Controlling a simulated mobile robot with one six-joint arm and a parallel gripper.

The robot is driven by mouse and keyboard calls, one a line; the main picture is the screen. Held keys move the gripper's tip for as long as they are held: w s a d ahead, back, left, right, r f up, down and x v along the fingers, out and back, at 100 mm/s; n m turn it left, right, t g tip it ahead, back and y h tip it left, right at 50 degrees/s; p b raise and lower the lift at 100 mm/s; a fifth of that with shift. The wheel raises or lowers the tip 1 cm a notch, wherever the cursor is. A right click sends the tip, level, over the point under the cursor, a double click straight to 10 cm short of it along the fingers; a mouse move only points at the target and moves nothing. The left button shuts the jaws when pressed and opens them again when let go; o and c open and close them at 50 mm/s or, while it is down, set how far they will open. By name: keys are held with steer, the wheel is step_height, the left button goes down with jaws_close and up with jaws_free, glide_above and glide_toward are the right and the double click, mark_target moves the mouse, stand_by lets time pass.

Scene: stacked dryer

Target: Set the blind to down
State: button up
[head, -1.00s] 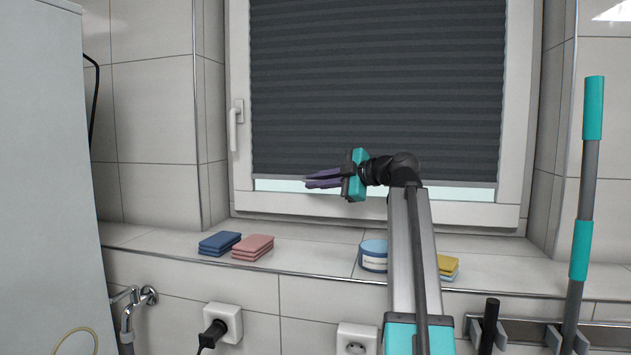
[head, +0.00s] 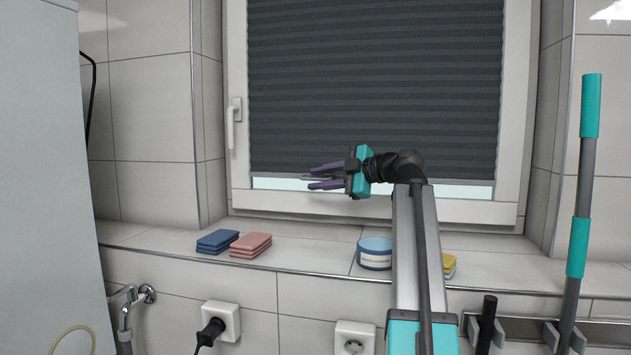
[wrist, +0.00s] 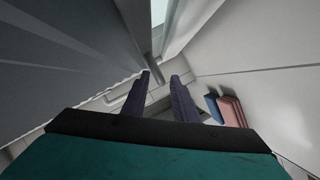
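The dark grey pleated blind (head: 375,85) covers nearly all of the window pane in the head view. A narrow bright strip of glass shows below its light bottom rail (head: 460,181). My gripper (head: 318,176) is at the height of this rail, left of the window's middle, pointing left. Its two purple fingers are apart, one above and one below the rail's level. In the wrist view the blind (wrist: 50,55) fills the left side, and the open fingers (wrist: 158,90) show a gap between them. I cannot tell whether they touch the rail.
The window frame has a white handle (head: 234,125) at left. A teal-grey pole (head: 585,180) stands at right.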

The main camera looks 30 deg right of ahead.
steer(key=v, duration=1.2)
steer(key=shift+b, duration=0.4)
steer(key=shift+s, duration=0.1)
